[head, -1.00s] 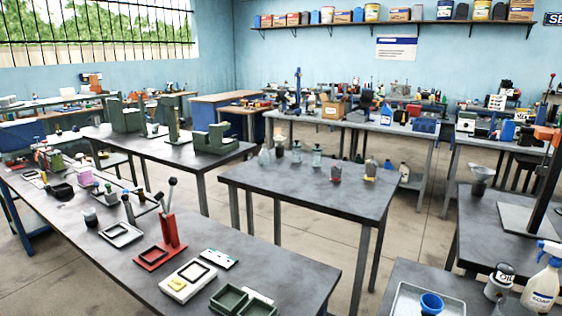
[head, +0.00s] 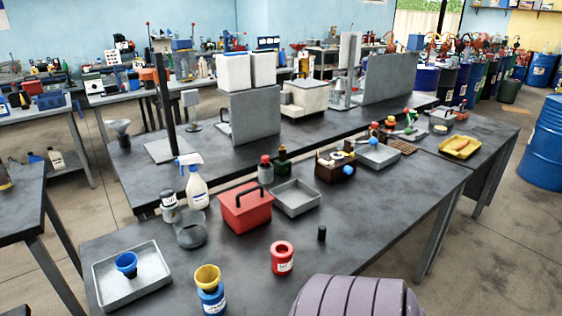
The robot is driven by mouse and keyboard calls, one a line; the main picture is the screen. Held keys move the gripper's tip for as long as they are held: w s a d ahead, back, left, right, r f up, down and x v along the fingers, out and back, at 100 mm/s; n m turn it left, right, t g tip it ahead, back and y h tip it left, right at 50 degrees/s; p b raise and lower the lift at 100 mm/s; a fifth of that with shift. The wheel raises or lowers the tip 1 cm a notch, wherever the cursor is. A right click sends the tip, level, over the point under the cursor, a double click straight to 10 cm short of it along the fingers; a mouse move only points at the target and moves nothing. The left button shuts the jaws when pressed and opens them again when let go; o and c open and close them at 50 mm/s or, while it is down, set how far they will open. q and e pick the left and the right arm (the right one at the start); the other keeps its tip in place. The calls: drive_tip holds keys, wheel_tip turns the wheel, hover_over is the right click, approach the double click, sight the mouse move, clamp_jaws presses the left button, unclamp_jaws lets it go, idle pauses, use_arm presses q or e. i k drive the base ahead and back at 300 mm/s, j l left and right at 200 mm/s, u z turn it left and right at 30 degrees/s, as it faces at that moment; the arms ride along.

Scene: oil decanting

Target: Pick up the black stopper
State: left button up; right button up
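A small black upright cylinder, which looks like the black stopper (head: 321,233), stands on the near dark table (head: 370,225), toward its front edge. It stands alone, to the right of a red container with an open top (head: 282,258). Neither of my grippers is in view, and nothing touches the stopper.
A red box with a black handle (head: 246,207), a grey tray (head: 297,197) and a glass jar (head: 190,231) stand behind and left. A yellow funnel (head: 207,277) sits on a blue container (head: 211,299). A purple-grey ribbed shape (head: 350,298) fills the bottom edge. Table right of the stopper is clear.

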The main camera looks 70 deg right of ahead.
sight(321, 233)
drive_tip(key=z, duration=2.5)
